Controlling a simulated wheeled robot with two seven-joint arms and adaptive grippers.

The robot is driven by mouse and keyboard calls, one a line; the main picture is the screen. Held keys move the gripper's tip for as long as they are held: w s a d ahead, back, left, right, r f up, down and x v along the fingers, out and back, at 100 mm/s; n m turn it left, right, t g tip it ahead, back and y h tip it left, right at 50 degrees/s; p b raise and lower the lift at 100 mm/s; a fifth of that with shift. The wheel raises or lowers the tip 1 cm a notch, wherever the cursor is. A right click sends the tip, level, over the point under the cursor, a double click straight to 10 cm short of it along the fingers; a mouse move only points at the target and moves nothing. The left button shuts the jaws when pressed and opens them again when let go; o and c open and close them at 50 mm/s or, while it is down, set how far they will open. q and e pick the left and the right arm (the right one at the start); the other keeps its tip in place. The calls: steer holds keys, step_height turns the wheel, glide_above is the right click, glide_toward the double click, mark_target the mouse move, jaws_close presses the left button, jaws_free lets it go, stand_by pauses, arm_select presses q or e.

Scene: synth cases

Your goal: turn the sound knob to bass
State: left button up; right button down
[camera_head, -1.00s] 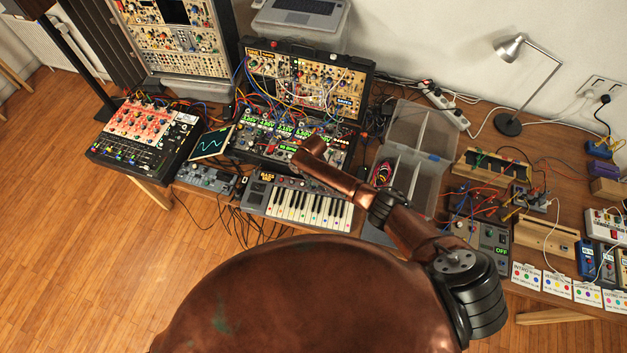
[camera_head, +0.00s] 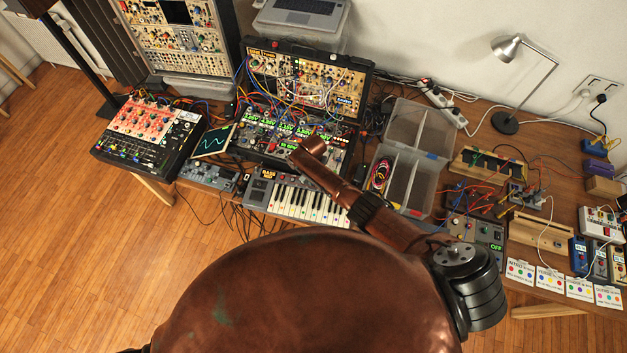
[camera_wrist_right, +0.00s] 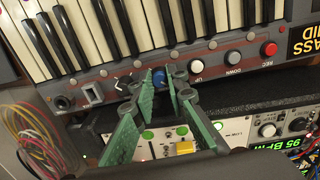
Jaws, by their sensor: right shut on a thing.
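The keyboard (camera_head: 300,202) lies at the front of the bench, and its "BASS" label shows at its left end. In the right wrist view the keyboard (camera_wrist_right: 130,50) fills the top, with a small blue knob (camera_wrist_right: 158,77) on its panel. Part of a label reading "BASS" and "MID" (camera_wrist_right: 303,40) shows at the right edge. My right gripper (camera_wrist_right: 156,83) has its green-padded fingers closed around the blue knob, which is partly hidden between the tips. Its pointer cannot be read. In the head view my arm hides this gripper. My left gripper is out of view.
A patched synth case (camera_head: 305,80) stands behind the keyboard. A divided clear box (camera_head: 412,165) is right of it. Loose cables lie close by.

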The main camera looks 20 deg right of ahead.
steer(key=shift+w+r, duration=0.1)
steer(key=shift+w, duration=0.05)
steer(key=c, duration=2.2)
jaws_free()
step_height(320, 180, up, 12)
steer(key=shift+f, duration=0.1)
steer(key=shift+d, duration=0.1)
